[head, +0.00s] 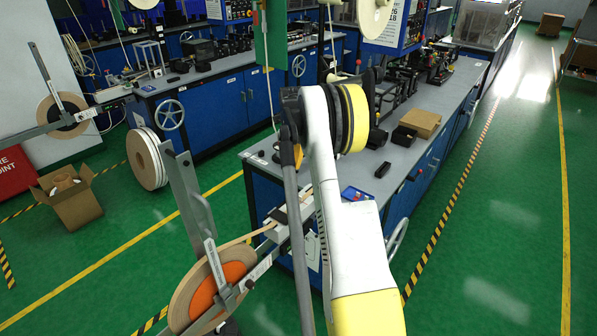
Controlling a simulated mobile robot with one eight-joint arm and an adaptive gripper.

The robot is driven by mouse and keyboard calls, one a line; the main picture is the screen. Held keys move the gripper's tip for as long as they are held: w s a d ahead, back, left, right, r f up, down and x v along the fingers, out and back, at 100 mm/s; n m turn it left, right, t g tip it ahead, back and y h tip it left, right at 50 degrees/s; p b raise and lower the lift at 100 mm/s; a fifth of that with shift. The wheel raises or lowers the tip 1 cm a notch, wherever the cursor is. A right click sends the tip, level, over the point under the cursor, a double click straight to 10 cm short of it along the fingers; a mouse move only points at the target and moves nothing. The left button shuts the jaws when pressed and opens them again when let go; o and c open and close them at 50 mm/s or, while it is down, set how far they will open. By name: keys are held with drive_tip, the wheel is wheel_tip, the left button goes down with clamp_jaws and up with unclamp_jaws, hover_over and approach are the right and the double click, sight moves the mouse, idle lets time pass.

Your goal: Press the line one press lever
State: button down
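My white and yellow arm rises through the middle of the head view and covers part of the near bench (258,165). My gripper cannot be made out; the arm's far end and the dark parts around it hide that area. A small red knob (358,62) shows just above the yellow and black arm joint, by dark machinery on the near bench. It may be a lever's knob, but I cannot tell whether it belongs to the line one press. No press lever can be clearly identified, and no contact with one shows.
A tape reel with an orange core (232,272) stands on a payoff arm at the lower left. Another reel (62,117) is at the left, above an open cardboard box (68,200). A cardboard box (420,122) sits on the near bench. The right aisle (500,220) is clear.

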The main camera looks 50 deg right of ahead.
drive_tip(key=shift+w+a, duration=0.15)
drive_tip(key=shift+w, duration=0.95)
